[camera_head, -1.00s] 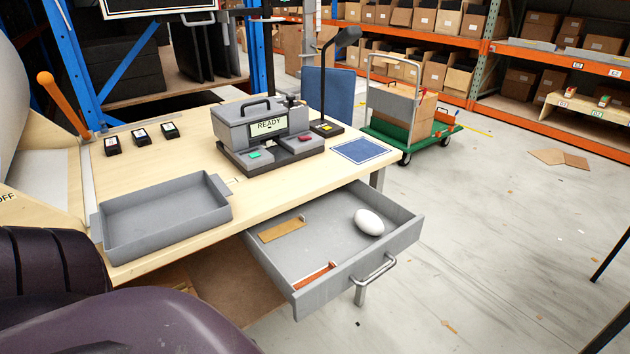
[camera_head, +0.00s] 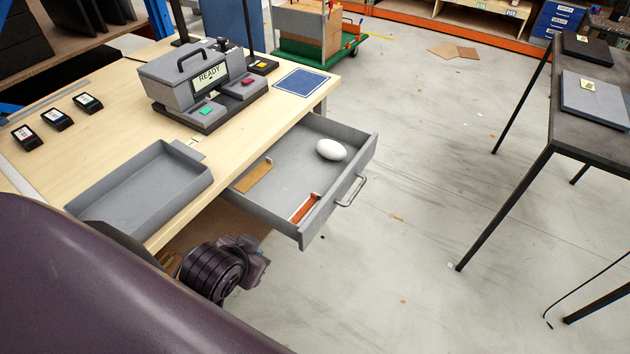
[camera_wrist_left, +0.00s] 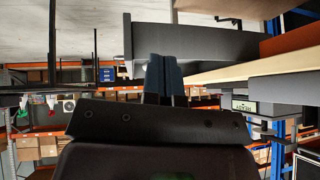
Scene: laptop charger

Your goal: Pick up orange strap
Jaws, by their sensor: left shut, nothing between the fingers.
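The orange strap (camera_head: 303,209) lies in the open grey drawer (camera_head: 352,160), along the inside near its front left corner. My left gripper (camera_head: 254,254) is low beside the desk, outside the drawer and below and left of the strap; its fingertips are hard to make out in the head view. In the left wrist view its two dark blue fingers (camera_wrist_left: 164,76) are together and empty, with the drawer's outer side (camera_wrist_left: 190,42) close by. The strap is not visible in the left wrist view. My right gripper is not in view.
A white egg-shaped object (camera_head: 331,149) and a tan strip (camera_head: 254,177) also lie in the drawer. A grey tray (camera_head: 140,190) and a grey device reading READY (camera_head: 195,88) stand on the desk. A dark table (camera_head: 590,130) is at right, with clear floor between.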

